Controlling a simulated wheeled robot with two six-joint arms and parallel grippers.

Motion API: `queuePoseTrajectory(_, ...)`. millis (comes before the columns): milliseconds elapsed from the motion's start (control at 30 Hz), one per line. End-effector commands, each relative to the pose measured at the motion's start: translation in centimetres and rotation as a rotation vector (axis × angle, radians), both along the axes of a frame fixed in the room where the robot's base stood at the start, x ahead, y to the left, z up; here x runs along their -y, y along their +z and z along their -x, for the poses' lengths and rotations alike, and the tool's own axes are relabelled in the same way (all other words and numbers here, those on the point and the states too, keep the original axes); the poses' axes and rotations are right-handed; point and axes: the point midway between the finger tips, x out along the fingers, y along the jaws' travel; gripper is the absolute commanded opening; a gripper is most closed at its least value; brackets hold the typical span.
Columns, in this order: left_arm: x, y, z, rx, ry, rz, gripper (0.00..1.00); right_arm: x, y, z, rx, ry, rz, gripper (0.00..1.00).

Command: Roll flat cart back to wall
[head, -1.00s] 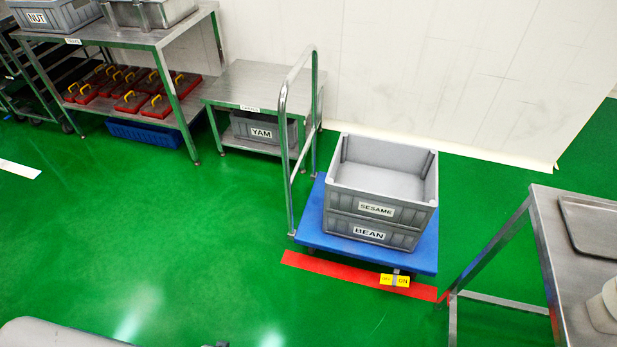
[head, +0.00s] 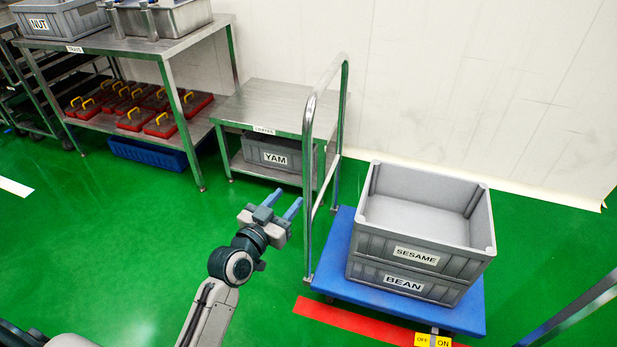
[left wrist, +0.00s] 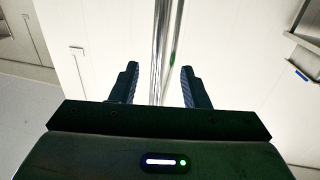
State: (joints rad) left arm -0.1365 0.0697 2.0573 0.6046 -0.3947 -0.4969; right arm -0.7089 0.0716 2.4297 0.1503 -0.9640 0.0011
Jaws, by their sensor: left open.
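The flat cart has a blue deck (head: 340,270) and a tall metal push handle (head: 308,170) on its left side. Two stacked grey crates sit on the deck, the SESAME crate (head: 376,245) on the BEAN crate (head: 362,272). My left gripper (head: 284,202) is open, a little left of the handle in the head view. In the left wrist view a shiny vertical bar (left wrist: 160,50) shows between the spread fingers (left wrist: 158,85); I cannot tell whether it touches them. My right gripper is out of view.
The white wall (head: 480,90) stands behind the cart. A low steel table (head: 270,100) with a YAM crate (head: 272,153) is left of the handle. A red floor stripe (head: 345,318) and a yellow OFF/ON label (head: 433,341) are at the cart's front.

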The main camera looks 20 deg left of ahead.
Motion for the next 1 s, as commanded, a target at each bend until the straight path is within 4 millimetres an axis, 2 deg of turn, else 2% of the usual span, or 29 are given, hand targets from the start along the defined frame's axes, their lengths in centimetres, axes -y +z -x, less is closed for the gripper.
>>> queuePoseTrajectory(500,2.0,-0.1,-8.5,-0.003,0.001,0.001,0.42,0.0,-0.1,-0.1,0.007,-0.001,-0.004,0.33)
queuePoseTrajectory(700,2.3,0.0,-9.9,-0.003,0.002,0.000,0.42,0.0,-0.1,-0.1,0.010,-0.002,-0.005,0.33)
queuePoseTrajectory(967,2.3,-0.1,-10.0,-0.004,0.002,0.000,0.42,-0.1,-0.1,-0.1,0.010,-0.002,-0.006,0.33)
queuePoseTrajectory(1000,2.3,-0.1,-10.0,-0.004,0.002,0.000,0.38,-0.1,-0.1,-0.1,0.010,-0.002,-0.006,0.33)
